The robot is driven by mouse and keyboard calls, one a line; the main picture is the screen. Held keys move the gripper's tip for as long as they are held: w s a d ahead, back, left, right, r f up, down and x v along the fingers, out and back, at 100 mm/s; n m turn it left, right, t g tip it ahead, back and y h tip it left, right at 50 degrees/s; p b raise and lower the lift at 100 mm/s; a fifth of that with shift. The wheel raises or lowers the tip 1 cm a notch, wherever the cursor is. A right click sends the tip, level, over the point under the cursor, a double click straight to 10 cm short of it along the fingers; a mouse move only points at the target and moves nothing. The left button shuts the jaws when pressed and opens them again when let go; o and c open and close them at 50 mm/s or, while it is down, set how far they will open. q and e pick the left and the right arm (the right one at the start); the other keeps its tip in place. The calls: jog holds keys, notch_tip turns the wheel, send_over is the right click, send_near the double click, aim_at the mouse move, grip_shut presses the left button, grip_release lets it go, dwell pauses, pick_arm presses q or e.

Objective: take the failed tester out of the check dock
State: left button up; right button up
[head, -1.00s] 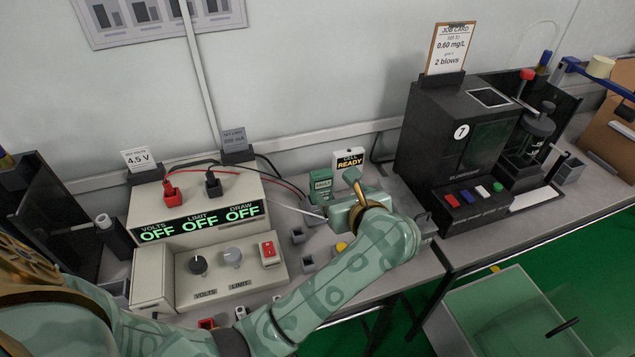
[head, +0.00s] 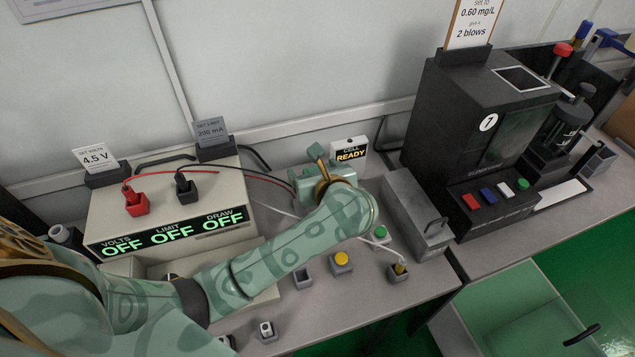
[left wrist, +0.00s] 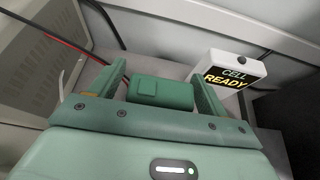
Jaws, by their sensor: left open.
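In the left wrist view a green block (left wrist: 160,93) with a raised panel stands between the two fingers of my left gripper (left wrist: 157,82). The fingers are apart, one on each side of it; I cannot tell whether either touches it. In the head view my left gripper (head: 303,173) is over the bench beside the white CELL READY box (head: 350,150), and my arm hides the block. I cannot read any label saying which tester failed. A dark upright device (head: 563,125) stands in a holder at the right of the black machine. My right gripper is not in view.
A power supply (head: 172,232) with red and black leads is at left. A grey box with a handle (head: 418,220) and the black machine (head: 478,125) stand right of my gripper. A clear bin (head: 530,315) is at lower right.

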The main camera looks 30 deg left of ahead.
pick_arm(q)
jog(key=shift+s+d+r, duration=0.1)
jog(key=shift+s+r, duration=0.05)
jog(key=shift+s, duration=0.1)
jog(key=c, duration=1.1)
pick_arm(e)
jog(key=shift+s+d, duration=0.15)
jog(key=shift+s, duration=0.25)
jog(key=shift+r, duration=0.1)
